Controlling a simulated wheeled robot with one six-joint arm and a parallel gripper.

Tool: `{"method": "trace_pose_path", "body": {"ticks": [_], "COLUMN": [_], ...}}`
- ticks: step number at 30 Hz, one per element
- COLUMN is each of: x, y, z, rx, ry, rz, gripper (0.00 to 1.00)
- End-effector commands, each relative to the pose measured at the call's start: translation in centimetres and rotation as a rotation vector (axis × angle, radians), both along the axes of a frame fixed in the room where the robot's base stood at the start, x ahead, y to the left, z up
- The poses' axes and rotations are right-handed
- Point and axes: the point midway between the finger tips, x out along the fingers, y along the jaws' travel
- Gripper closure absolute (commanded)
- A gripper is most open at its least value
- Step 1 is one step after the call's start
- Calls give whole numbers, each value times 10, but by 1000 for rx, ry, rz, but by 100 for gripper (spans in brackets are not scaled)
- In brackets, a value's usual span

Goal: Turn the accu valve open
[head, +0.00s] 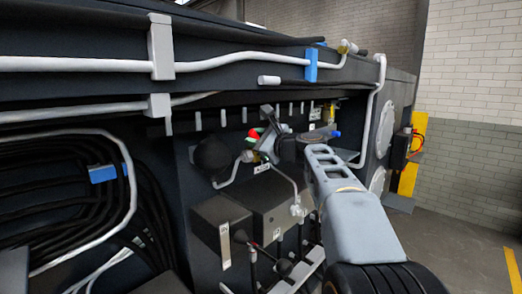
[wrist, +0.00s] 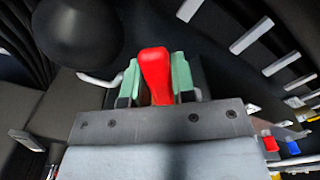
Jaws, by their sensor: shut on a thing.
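The red valve handle (wrist: 155,70) stands between the two green fingers of my gripper (wrist: 155,82) in the wrist view, and the fingers are closed on its sides. The handle's rounded end sticks out past the fingertips. In the head view the red handle (head: 254,133) shows small beside the grey end of my arm. The valve's body is mostly hidden behind my gripper. The black round accumulator (head: 212,155) sits just left of the valve, and it also fills the upper left of the wrist view (wrist: 78,30).
A dark box (head: 222,222) and pipes lie below the valve. Black hoses (head: 60,190) bunch at the left. White pipes (head: 80,64) run along the chassis above. Several grey pegs stick out near my gripper. Open floor (head: 460,230) lies at the right.

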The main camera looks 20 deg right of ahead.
Motion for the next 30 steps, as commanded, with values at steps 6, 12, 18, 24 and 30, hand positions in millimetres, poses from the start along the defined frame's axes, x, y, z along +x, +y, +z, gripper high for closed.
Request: {"method": "trace_pose_path", "body": {"ticks": [6,12,18,24,30], "x": [-5,-9,-11,-12,-13], "y": [12,20,25,28,28], "z": [-22,-35,-49,-59,-65], "rx": [-189,-361,-519,-647,-738], "ry": [-87,-165,-237,-295,-336], "rz": [1,1,1,1,0], "gripper": [100,100,100,100,100]}}
